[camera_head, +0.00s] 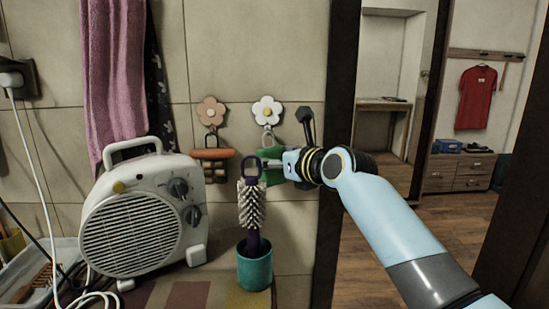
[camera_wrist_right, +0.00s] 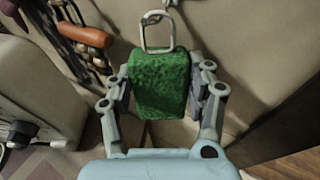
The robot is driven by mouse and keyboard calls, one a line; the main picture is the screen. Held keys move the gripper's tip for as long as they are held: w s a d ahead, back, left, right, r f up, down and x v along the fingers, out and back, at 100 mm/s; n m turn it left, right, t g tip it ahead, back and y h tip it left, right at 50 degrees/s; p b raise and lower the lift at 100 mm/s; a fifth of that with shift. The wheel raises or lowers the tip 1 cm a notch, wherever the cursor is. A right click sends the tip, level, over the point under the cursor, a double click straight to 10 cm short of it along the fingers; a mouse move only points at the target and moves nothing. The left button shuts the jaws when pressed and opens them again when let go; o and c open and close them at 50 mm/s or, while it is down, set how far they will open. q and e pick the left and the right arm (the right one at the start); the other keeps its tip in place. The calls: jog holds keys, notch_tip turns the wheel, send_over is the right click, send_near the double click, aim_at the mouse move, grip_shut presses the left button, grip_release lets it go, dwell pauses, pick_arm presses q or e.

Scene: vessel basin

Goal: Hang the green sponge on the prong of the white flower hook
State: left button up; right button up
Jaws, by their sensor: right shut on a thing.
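The white flower hook (camera_head: 267,110) is fixed to the tiled wall, with its metal prong hanging below the flower. My right gripper (camera_head: 270,165) is just below it and shut on the green sponge (camera_head: 270,153). In the right wrist view the green sponge (camera_wrist_right: 160,85) sits upright between the two fingers of my right gripper (camera_wrist_right: 162,88). A pale loop (camera_wrist_right: 158,33) stands up from its top, close to a metal piece at the wall. I cannot tell whether the loop is around the prong. My left gripper is out of view.
An orange flower hook (camera_head: 211,111) to the left holds an orange-handled item (camera_head: 212,154). A bristle brush (camera_head: 250,205) stands in a teal cup (camera_head: 255,268) below my gripper. A white heater (camera_head: 140,215) stands left. A dark door frame (camera_head: 340,110) is to the right.

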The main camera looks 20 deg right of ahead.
dwell(0.3)
jog(key=o, duration=1.1)
